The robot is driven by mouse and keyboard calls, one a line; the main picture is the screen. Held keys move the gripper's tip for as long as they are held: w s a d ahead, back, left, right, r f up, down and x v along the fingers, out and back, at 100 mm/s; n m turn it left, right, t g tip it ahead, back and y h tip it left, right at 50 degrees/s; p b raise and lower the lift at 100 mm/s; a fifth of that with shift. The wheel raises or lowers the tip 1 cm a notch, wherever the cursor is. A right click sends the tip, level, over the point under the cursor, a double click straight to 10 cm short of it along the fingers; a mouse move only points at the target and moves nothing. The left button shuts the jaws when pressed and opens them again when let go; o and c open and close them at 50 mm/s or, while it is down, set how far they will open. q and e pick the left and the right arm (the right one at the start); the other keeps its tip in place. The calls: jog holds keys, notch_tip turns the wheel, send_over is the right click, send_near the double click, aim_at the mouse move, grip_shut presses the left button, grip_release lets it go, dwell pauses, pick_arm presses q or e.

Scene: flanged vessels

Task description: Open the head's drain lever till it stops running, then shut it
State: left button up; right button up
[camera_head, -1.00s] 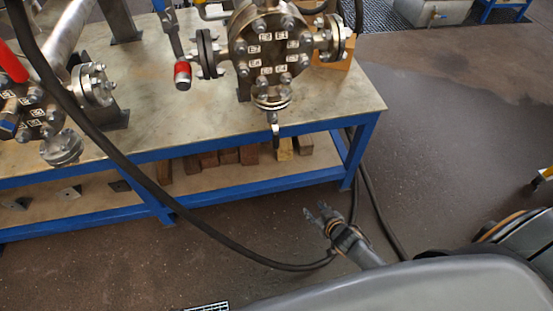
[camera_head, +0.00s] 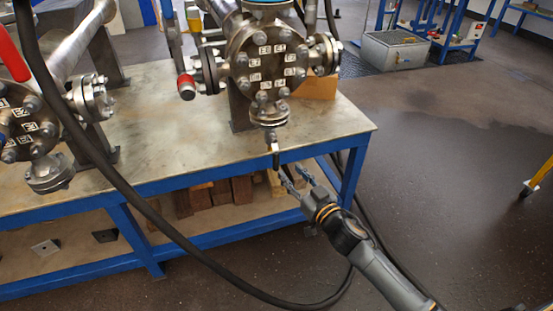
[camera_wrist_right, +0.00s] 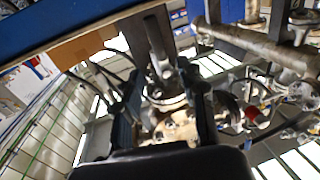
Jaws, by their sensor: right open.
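The vessel head (camera_head: 265,62) is a round bolted flange with small white number tags, above the bench. A short flanged drain (camera_head: 270,112) hangs from its bottom, with a dark drain lever (camera_head: 275,157) pointing down in front of the bench edge. My right gripper (camera_head: 293,174) is open just below and right of the lever, apart from it in the head view. In the right wrist view, the lever (camera_wrist_right: 157,42) appears ahead between the open fingers (camera_wrist_right: 162,108). No running stream can be made out. My left gripper is out of view.
The blue-framed bench (camera_head: 190,165) has a lower shelf with wooden blocks (camera_head: 225,190). A black hose (camera_head: 130,190) loops across the front. A second flanged vessel (camera_head: 30,125) stands at left, and a red-handled valve (camera_head: 186,86) beside the head. Dark wet-looking floor (camera_head: 440,160) lies at right.

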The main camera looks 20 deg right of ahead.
aim_at(278, 159)
jog(key=x, duration=0.3)
jog(key=shift+w, duration=0.35)
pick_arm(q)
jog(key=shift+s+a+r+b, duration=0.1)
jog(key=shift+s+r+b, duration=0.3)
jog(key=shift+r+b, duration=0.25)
pick_arm(e)
jog(key=x, duration=0.5)
jog(key=shift+w+a, duration=0.15)
jog(key=shift+w, duration=0.15)
grip_shut()
